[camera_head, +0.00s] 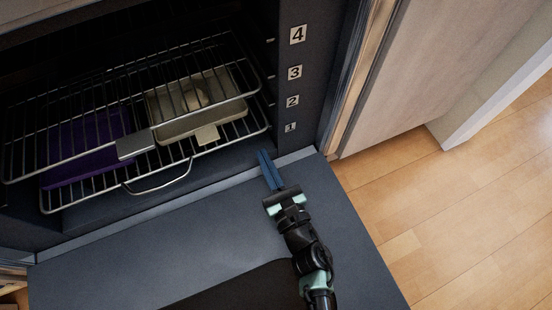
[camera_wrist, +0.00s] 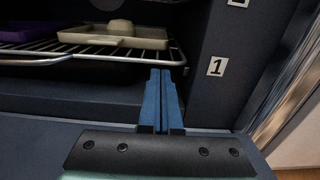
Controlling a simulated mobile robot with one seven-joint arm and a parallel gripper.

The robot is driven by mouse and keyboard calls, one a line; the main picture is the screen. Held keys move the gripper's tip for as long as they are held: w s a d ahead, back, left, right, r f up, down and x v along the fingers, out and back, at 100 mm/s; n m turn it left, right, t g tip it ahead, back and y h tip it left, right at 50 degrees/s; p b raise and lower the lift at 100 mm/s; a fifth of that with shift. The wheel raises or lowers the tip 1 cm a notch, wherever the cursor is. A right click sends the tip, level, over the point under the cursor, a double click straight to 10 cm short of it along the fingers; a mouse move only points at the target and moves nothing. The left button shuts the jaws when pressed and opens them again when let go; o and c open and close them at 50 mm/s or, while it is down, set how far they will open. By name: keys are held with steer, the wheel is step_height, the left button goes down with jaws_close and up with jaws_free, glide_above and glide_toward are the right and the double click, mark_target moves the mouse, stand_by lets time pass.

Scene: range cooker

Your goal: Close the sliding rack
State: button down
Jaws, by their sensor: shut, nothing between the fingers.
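The oven holds two wire racks. The upper rack (camera_head: 62,163) has a plain grey plate on its front edge. The lower rack (camera_head: 243,137) has a looped handle (camera_head: 160,188) at its front and carries a purple tray and a beige pan. In the wrist view the lower rack (camera_wrist: 100,54) reaches to just behind my fingertips. My gripper (camera_head: 263,153) has its blue fingers together and empty, near the lower rack's front right corner, above the open door. It also shows in the wrist view (camera_wrist: 160,72). I cannot tell whether it touches the rack.
The purple tray (camera_head: 85,150) is at left and the beige pan (camera_head: 178,125) at right; the pan holds a pale item. The oven door (camera_head: 210,225) lies open below my arm. Numbered labels (camera_head: 291,127) mark the right oven wall. Wooden floor (camera_head: 450,200) is clear at right.

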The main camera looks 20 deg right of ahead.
mark_target(252, 136)
steer(key=shift+w+b, duration=0.35)
steer(key=shift+w, duration=1.7)
steer(key=w+b, duration=0.1)
steer(key=w, duration=0.3)
steer(key=shift+w, duration=0.3)
steer(key=shift+w+r, duration=0.1)
steer(key=shift+w, duration=0.1)
